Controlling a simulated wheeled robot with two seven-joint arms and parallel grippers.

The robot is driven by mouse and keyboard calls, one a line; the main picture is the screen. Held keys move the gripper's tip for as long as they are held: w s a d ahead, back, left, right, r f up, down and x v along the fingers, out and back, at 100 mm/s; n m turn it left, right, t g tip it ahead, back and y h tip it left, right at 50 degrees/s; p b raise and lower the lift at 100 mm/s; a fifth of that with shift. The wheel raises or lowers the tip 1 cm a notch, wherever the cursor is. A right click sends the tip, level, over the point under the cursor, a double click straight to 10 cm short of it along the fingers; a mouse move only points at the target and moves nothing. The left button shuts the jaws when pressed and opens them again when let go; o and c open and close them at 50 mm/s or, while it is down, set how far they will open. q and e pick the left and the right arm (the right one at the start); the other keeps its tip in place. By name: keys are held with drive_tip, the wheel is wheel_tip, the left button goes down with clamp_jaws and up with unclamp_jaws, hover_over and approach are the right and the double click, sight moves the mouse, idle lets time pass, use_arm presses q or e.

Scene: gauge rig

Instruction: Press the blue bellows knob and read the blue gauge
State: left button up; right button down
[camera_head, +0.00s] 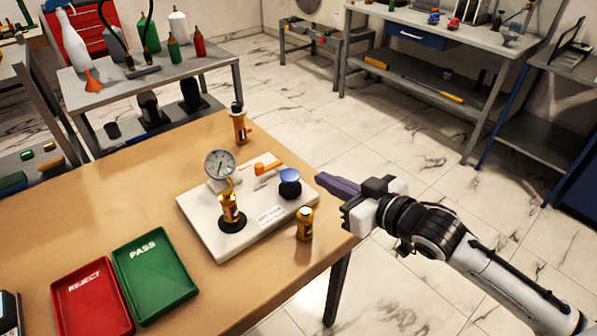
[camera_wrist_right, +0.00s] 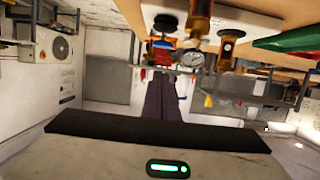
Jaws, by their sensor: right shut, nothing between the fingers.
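The blue bellows knob (camera_head: 290,177) is a round blue cap on a dark base at the right of a pale rig plate (camera_head: 215,238). The gauge also shows in the right wrist view (camera_wrist_right: 190,60). My right gripper (camera_head: 320,181) is shut and empty, its dark purple fingers pointing left at the knob from just off its right side, apparently with a small gap. My left gripper is not in view.
An orange lever (camera_head: 268,168) lies between gauge and knob. An amber bottle (camera_head: 229,207) stands on the plate's black round seat; others stand near the front (camera_head: 305,224) and behind (camera_head: 239,127). A red REJECT tray (camera_head: 92,298) and green PASS tray (camera_head: 155,274) lie left.

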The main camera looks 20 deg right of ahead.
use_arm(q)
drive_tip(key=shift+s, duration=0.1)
use_arm(e)
drive_tip(key=shift+w+d+r, duration=0.1)
drive_tip(key=shift+w+r, duration=0.25)
drive_tip(key=shift+r, duration=0.3)
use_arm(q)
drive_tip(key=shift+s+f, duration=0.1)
use_arm(e)
hover_over(290, 176)
drive_tip(key=s+d, duration=0.2)
wheel_tip(290, 176, down, 2)
drive_tip(key=f, duration=0.3)
drive_tip(key=shift+a+f, duration=0.25)
drive_tip(key=shift+f, duration=0.1)
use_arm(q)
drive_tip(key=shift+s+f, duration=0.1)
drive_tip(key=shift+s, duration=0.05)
use_arm(e)
drive_tip(key=shift+f, duration=0.4)
